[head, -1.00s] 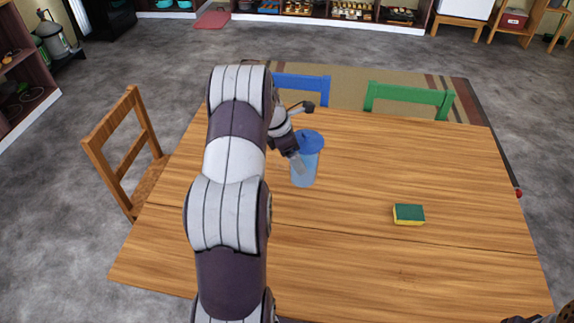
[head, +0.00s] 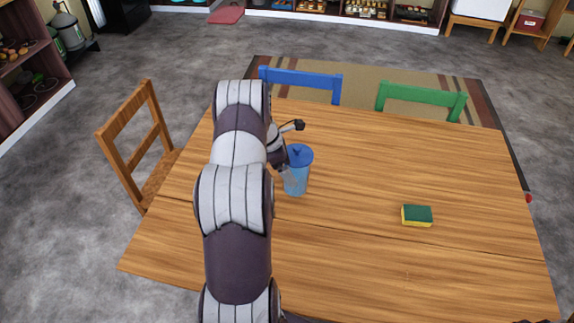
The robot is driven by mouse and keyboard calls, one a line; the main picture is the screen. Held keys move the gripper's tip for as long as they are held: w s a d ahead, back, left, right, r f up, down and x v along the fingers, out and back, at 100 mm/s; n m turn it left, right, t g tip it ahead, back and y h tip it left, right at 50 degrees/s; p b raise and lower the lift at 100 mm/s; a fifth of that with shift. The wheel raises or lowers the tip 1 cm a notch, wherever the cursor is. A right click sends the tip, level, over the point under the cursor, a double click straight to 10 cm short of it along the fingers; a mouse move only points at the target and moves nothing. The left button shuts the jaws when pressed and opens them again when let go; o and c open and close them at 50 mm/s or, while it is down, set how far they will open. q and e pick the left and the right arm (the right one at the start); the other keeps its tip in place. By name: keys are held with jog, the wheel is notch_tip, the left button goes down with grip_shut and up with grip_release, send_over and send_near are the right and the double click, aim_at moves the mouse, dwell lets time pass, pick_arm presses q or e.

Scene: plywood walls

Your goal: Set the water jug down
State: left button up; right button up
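The water jug (head: 297,180) is a translucent blue vessel with a darker blue lid, upright over the left-middle part of the wooden table (head: 350,225). My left gripper (head: 285,173) reaches it from the left and appears shut on its side. The fingers are small and partly hidden by the jug and my arm. The jug's base appears at or close to the tabletop; I cannot tell whether it touches.
A green and yellow sponge (head: 417,216) lies on the table to the right. Blue (head: 300,77), green (head: 420,92) and brown (head: 130,130) chairs stand around the table. The tabletop between jug and sponge is clear.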

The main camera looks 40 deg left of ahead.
pick_arm(q)
jog(key=d+v, duration=0.1)
jog(key=v, duration=1.1)
jog(key=s+d+r+m+g+y, duration=0.2)
jog(key=s+d+m, duration=0.1)
jog(key=d+m, duration=1.45)
jog(key=s+d+m, duration=1)
jog(key=d+m, duration=0.1)
jog(key=shift+s+d+y, duration=0.3)
jog(key=shift+d+y, duration=0.1)
